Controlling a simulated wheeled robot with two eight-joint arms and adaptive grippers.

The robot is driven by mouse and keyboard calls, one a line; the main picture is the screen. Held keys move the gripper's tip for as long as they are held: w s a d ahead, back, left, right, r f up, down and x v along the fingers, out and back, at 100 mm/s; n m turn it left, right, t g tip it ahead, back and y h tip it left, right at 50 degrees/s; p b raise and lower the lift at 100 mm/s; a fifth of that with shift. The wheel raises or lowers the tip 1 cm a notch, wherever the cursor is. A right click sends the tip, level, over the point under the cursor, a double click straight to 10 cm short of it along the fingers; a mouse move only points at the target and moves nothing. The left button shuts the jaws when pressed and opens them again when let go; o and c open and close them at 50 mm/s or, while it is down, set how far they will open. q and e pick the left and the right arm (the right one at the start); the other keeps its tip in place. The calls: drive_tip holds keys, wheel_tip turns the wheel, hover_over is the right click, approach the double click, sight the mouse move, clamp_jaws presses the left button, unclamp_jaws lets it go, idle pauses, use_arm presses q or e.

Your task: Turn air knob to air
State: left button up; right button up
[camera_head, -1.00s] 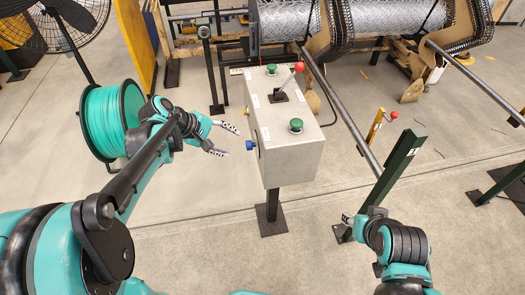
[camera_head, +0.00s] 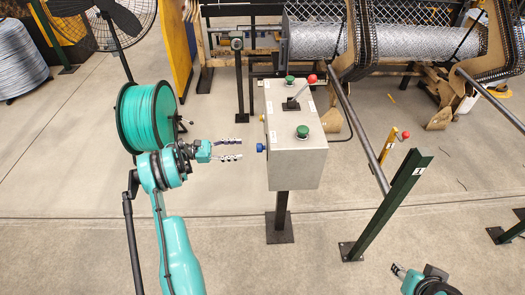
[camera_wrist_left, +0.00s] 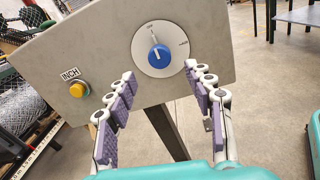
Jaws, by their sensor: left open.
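The blue air knob (camera_wrist_left: 159,56) sits on a round white dial on the side of the grey control box (camera_wrist_left: 95,45) in the left wrist view. In the head view the knob (camera_head: 261,147) sticks out from the left side of the box (camera_head: 300,160). My left gripper (camera_head: 241,150) is open and empty, just left of the knob and apart from it. In the left wrist view its two fingers (camera_wrist_left: 160,80) stand either side below the dial. The dial's lettering is too small to read. My right gripper (camera_head: 397,270) is low at the right, its jaws unclear.
A yellow button (camera_wrist_left: 78,90) labelled INCH is left of the dial. Green buttons (camera_head: 302,131) and a red-topped lever (camera_head: 311,79) are on the box top. A teal spool (camera_head: 147,117) stands behind my left arm. A green post (camera_head: 388,205) stands right of the box.

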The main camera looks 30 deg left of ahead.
sight(261, 148)
use_arm(q)
drive_tip(key=b+x, duration=0.1)
drive_tip(key=x, duration=0.6)
drive_tip(key=shift+w+d+b, duration=0.15)
drive_tip(key=shift+d+b, duration=0.1)
drive_tip(key=shift+b, duration=0.1)
drive_tip(key=c, duration=1.2)
